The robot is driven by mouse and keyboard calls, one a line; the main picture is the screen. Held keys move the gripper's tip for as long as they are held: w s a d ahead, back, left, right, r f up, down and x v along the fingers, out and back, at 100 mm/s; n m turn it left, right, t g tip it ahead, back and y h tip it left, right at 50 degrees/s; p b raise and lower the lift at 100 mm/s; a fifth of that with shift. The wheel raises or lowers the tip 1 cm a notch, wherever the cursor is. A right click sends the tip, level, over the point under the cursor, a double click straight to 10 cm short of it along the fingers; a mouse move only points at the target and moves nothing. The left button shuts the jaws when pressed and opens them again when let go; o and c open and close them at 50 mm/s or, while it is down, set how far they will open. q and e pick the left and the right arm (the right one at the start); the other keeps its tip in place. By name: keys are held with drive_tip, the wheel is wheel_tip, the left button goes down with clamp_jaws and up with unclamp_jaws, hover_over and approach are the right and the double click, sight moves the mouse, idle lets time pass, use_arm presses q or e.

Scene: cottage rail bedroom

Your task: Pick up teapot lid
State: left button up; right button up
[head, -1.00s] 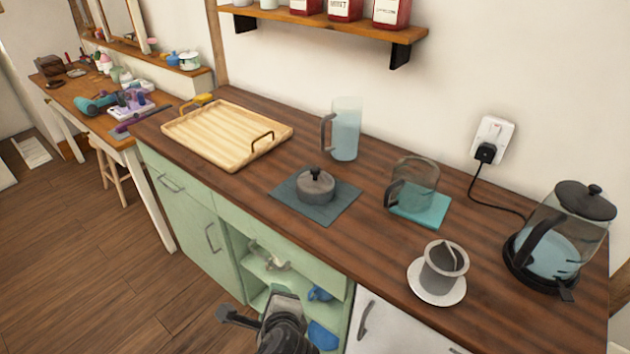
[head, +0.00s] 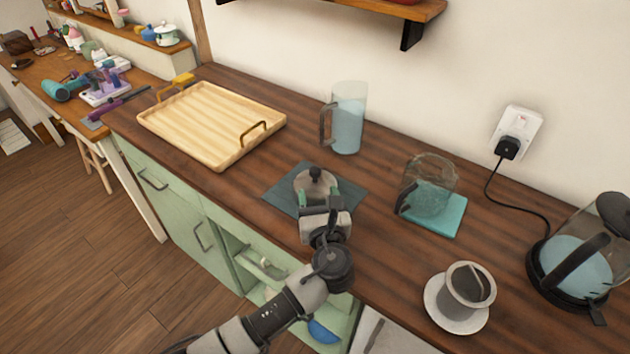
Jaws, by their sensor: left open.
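The teapot lid (head: 315,177), a grey round piece with a black knob on top, sits on a dark blue-grey mat (head: 351,198) in the middle of the counter. My left gripper (head: 319,195) is at the near side of the lid, with its fingers apart and pointing toward it. The gripper hides the lid's near part, and I cannot tell whether the fingers touch it. A lidless glass pot with a dark handle (head: 428,185) stands on a teal mat (head: 449,220) to the right. My right gripper is not in view.
A wooden tray (head: 205,125) lies at the left, and a pitcher of bluish liquid (head: 347,125) stands behind the lid. A cup (head: 466,290) on a white saucer (head: 433,308) and a kettle (head: 573,265) stand at the right. A shelf (head: 380,10) hangs above.

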sight(316, 177)
use_arm(q)
drive_tip(key=w, duration=0.5)
drive_tip(key=shift+w+a+r+p, duration=0.15)
drive_tip(key=shift+p, duration=0.2)
drive_tip(key=shift+w, duration=0.25)
drive_tip(key=shift+c, duration=0.7)
drive_tip(key=c, duration=0.5)
clamp_jaws()
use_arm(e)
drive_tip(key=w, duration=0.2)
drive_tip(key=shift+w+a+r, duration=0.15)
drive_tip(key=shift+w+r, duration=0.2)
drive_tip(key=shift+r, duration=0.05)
